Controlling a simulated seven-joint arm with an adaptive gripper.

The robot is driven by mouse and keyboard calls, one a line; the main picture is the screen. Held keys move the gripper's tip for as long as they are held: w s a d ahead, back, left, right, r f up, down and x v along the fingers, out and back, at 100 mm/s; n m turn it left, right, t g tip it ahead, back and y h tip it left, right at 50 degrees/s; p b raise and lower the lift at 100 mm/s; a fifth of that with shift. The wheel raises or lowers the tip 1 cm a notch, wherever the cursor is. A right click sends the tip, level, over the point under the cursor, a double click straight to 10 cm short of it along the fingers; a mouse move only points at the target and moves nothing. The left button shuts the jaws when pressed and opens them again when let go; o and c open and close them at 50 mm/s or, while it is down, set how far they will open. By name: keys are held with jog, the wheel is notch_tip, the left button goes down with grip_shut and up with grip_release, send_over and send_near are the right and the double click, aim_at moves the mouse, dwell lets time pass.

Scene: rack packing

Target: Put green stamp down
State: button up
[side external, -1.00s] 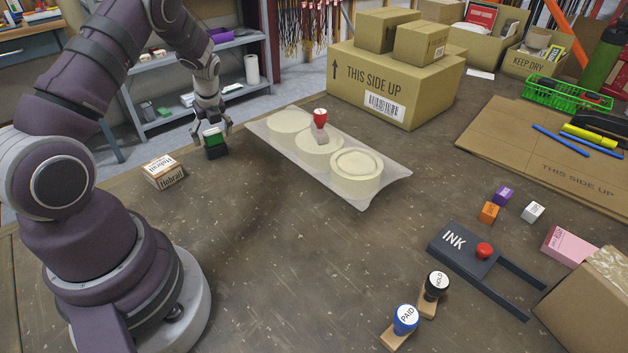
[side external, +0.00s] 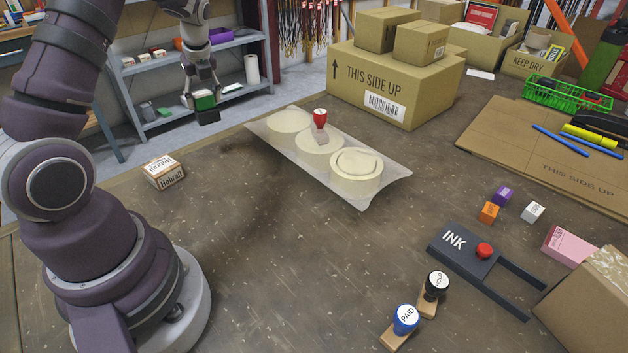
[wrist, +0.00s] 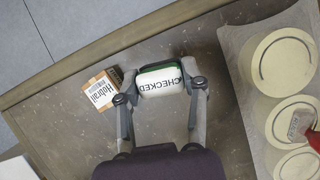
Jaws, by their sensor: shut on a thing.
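The green stamp (side external: 205,103) is held between the fingers of my gripper (side external: 203,92) in the side external view. It is in the air above the far edge of the table, left of the tray with the pale round discs. In the wrist view, my gripper (wrist: 161,98) is shut on the stamp (wrist: 160,88), whose white label reads "CHECKED". The stamp's underside is hidden in the wrist view.
A small "Hobrail" box (side external: 164,172) sits on the table to the left. A translucent sheet (side external: 394,180) carries three pale round discs, with a red-handled stamp (side external: 320,121) on the middle one. Bare tabletop (side external: 260,230) lies in front.

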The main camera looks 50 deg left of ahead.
jog(key=d+f+n+g+h, duration=0.15)
jog(key=d+n, duration=0.35)
jog(key=d, duration=0.8)
jog(key=d+f+n+g, duration=0.25)
jog(key=d+n, duration=0.25)
jog(key=d, duration=0.7)
jog(key=s+d+n+g+h, duration=0.1)
jog(key=s+d+n+h, duration=0.1)
jog(key=s+d+n, duration=0.5)
jog(key=s+d+n+h, duration=0.1)
jog(key=s+d+n, duration=0.3)
jog(key=s, duration=0.6)
jog(key=shift+m, duration=0.6)
jog(key=w+d, duration=0.2)
jog(key=d, duration=0.2)
jog(key=w+d, duration=0.3)
jog(key=d, duration=0.1)
jog(key=w+d, duration=0.3)
jog(key=d, duration=0.2)
jog(key=shift+w+f, duration=0.1)
jog(key=shift+f, duration=0.3)
jog(key=shift+w+d, duration=0.4)
jog(key=shift+d, duration=0.15)
jog(key=shift+f, duration=1.75)
jog(key=shift+f, duration=0.1)
